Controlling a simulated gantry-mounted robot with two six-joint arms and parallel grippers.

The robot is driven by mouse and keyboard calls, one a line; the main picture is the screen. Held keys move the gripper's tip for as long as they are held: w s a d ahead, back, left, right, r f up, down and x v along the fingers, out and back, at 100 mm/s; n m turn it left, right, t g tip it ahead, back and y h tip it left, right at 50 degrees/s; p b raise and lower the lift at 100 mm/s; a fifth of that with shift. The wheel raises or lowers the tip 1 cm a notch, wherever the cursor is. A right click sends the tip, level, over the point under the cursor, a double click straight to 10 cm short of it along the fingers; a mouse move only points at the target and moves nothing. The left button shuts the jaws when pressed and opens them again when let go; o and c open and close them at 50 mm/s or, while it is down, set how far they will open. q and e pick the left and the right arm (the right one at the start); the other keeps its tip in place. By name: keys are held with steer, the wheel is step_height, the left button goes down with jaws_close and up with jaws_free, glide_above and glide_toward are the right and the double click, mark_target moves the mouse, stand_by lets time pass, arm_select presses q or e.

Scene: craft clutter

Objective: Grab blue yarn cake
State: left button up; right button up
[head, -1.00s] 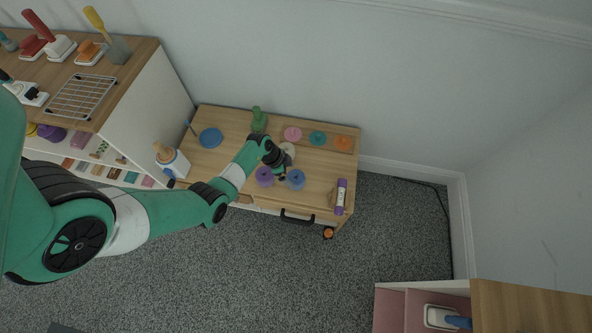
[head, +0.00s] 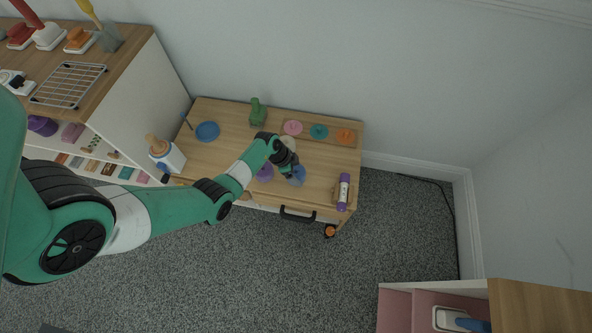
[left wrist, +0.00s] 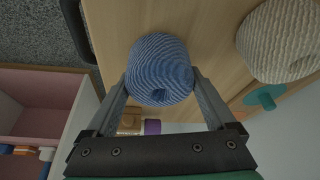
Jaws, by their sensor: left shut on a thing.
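The blue yarn cake (head: 299,179) is on the low wooden table near its front edge, partly covered by my left gripper (head: 293,172) in the head view. In the left wrist view the blue yarn cake (left wrist: 160,62) sits between the two fingers of my left gripper (left wrist: 160,82), one on each side. The gripper is shut on it. I cannot tell whether the cake is lifted off the wood. My right gripper is in neither view.
A purple yarn cake (head: 265,173) stands just left of the blue one. A cream yarn cake (left wrist: 282,40) is close by. Pink (head: 292,127), teal (head: 319,131) and orange (head: 346,136) pieces stand at the back. A purple-wrapped roll (head: 343,191) lies at the right.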

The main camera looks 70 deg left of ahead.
mark_target(299, 171)
arm_select(q)
steer(key=shift+c, duration=0.2)
steer(key=r+p, duration=0.4)
steer(key=shift+s+r, duration=0.2)
steer(key=s+d+r+p, duration=0.4)
steer(key=s+r+p, duration=0.4)
steer(key=s+p, duration=0.3)
steer(key=shift+s+r+p, duration=0.3)
steer(key=shift+s, duration=0.7)
